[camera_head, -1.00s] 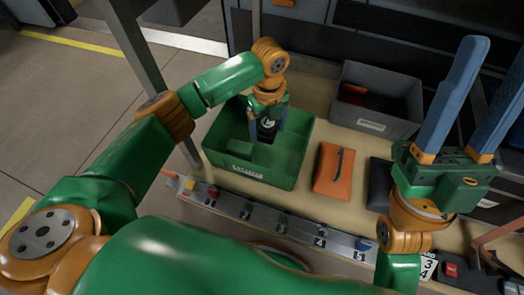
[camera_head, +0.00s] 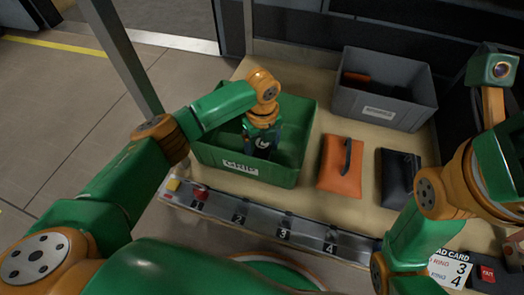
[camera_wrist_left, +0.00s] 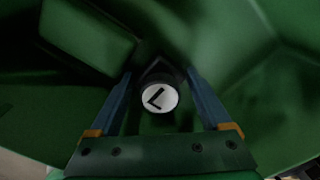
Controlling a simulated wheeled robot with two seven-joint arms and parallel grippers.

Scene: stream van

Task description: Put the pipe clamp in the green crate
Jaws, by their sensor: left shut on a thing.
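The green crate (camera_head: 286,177) stands on the tan bench left of centre in the head view. My left gripper (camera_head: 262,150) points down inside it, shut on a dark thing with a white round face marked L, which I take for the pipe clamp (camera_head: 262,143). In the left wrist view the clamp (camera_wrist_left: 158,97) sits between the two blue fingers (camera_wrist_left: 159,78), with green crate surfaces around it. Whether it touches the crate floor is not clear. My right arm is at the right edge; its fingers do not show.
A green block (camera_wrist_left: 85,35) lies in the crate. An orange pouch (camera_head: 335,172) and a black pouch (camera_head: 394,178) lie right of the crate. A grey bin (camera_head: 397,108) stands behind them. A numbered metal strip (camera_head: 262,222) runs along the front edge.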

